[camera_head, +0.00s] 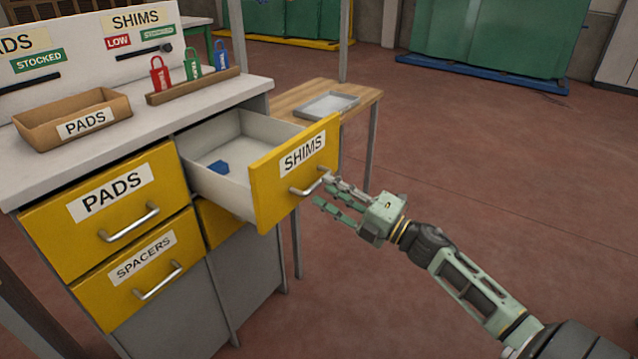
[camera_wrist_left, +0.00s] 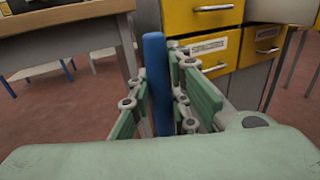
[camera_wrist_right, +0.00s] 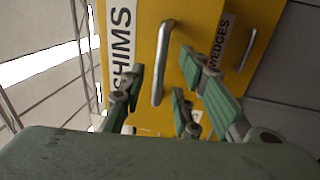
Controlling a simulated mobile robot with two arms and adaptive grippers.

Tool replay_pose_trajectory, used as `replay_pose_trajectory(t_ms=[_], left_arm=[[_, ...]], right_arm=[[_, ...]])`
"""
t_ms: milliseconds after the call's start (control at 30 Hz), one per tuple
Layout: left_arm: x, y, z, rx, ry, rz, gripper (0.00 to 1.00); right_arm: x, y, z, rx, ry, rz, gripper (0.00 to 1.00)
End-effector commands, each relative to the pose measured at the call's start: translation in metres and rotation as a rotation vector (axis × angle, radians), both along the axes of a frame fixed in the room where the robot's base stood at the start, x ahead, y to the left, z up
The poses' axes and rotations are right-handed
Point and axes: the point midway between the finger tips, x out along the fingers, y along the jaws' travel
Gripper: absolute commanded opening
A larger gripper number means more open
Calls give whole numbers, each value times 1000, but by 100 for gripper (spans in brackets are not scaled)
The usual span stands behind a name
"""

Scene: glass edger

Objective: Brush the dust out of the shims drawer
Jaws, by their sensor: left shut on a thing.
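The shims drawer (camera_head: 235,143) is pulled open, with a yellow front and a light grey inside. A small blue thing (camera_head: 218,167) lies on its floor; I cannot make out any dust. My right gripper (camera_head: 323,189) is at the right end of the drawer's metal handle (camera_head: 308,186). In the right wrist view the fingers are apart, with the handle (camera_wrist_right: 162,62) between and ahead of them; no grip on it shows. My left gripper (camera_wrist_left: 155,105) is outside the head view.
The pads drawer (camera_head: 70,232) and spacers drawer (camera_head: 113,291) are shut. On the counter stand a pads box (camera_head: 40,126) and a rack (camera_head: 190,88) with coloured tags. A grey tray (camera_head: 327,105) lies on a wooden table (camera_head: 368,97). The floor at right is clear.

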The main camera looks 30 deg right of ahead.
Motion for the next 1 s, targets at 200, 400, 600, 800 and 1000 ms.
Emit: replay_pose_trajectory(t_ms=[200, 400, 600, 800, 1000], left_arm=[[0, 0, 1, 0, 0, 0, 0], [0, 0, 1, 0, 0, 0, 0], [0, 0, 1, 0, 0, 0, 0], [0, 0, 1, 0, 0, 0, 0], [0, 0, 1, 0, 0, 0, 0]], right_arm=[[27, 11, 7, 2, -1, 0, 30], [34, 14, 7, 1, 1, -2, 30], [34, 14, 7, 1, 1, -2, 30], [34, 14, 7, 1, 0, -1, 14], [34, 14, 7, 2, 2, -1, 0]])
